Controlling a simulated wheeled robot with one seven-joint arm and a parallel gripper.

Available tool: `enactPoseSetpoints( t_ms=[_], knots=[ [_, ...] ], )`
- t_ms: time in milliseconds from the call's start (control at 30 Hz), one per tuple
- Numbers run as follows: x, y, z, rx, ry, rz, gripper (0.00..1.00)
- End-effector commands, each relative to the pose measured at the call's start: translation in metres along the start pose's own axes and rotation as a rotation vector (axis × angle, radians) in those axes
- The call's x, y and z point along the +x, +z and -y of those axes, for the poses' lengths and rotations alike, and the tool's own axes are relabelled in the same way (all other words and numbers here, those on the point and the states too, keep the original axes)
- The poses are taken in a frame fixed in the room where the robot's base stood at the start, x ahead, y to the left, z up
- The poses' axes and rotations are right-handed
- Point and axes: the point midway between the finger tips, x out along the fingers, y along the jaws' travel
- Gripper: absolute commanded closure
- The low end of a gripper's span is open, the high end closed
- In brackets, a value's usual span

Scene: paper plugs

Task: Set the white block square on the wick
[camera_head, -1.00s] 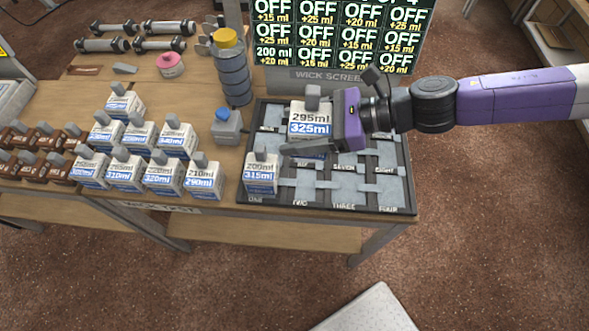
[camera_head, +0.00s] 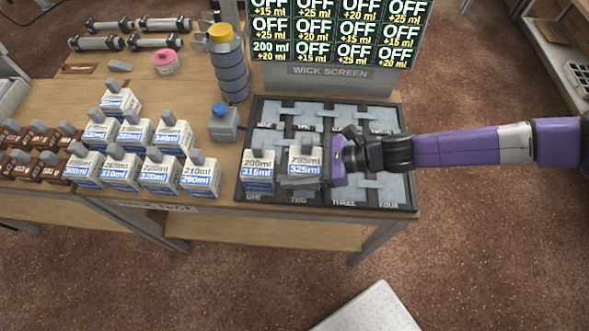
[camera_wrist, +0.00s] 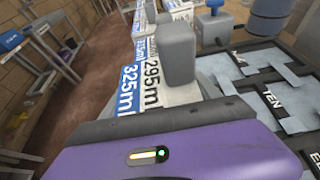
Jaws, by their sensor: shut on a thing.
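The white block (camera_head: 305,158), labelled 295ml over 325ml with a grey knob on top, is held by my gripper (camera_head: 302,182), which reaches in from the right. One grey finger crosses the block's lower front. The block is over the front row of the wick tray (camera_head: 405,211), at the pad marked TWO. Its underside is hidden, so I cannot tell if it touches. In the wrist view the white block (camera_wrist: 155,88) stands just beyond my purple gripper body; the fingertips are hidden there. The wick has pale grey-blue pads, several visible.
Another white block (camera_head: 258,172), labelled 200ml over 315ml, stands on pad ONE, close left of the held block. Several more white blocks (camera_head: 160,172) stand left of the tray. A blue-capped grey container (camera_head: 223,124) and the wick screen (camera_head: 335,75) stand behind. Pads THREE and FOUR are clear.

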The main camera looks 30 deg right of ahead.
Motion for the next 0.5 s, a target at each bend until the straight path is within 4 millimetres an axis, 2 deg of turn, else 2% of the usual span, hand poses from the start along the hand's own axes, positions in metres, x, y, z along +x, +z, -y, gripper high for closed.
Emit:
enactPoseSetpoints(
  t_ms=[200, 500],
  knots=[
    [0.010, -0.022, 0.000, 0.002, 0.001, 0.002, 0.91],
    [0.011, -0.025, 0.000, 0.000, 0.001, 0.002, 0.91]
  ],
)
